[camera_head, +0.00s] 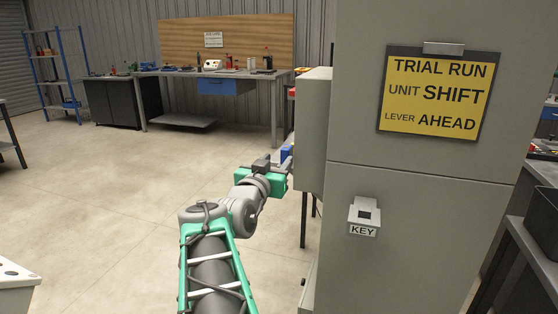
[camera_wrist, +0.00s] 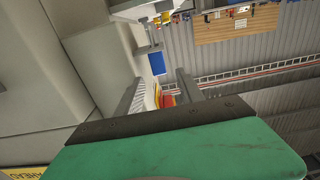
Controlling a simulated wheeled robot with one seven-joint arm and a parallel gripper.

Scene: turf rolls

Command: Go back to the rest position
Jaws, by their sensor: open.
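My gripper (camera_head: 287,158) is at the end of my outstretched arm, close to the left side of a tall grey cabinet (camera_head: 420,230). In the wrist view my gripper (camera_wrist: 160,88) shows two grey fingers spread apart. It is open, and I see nothing held between them. Red and yellow shapes show in the gap, too small to name. The grey box (camera_head: 312,130) on the cabinet's left side stands just right of the fingers in the head view. I cannot tell if they touch it.
A yellow sign (camera_head: 436,95) and a key switch (camera_head: 364,217) are on the cabinet front. A workbench (camera_head: 222,75) and a blue shelf rack (camera_head: 58,82) stand at the back. A white surface (camera_head: 14,285) is at lower left. The floor (camera_head: 110,190) left of my arm is clear.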

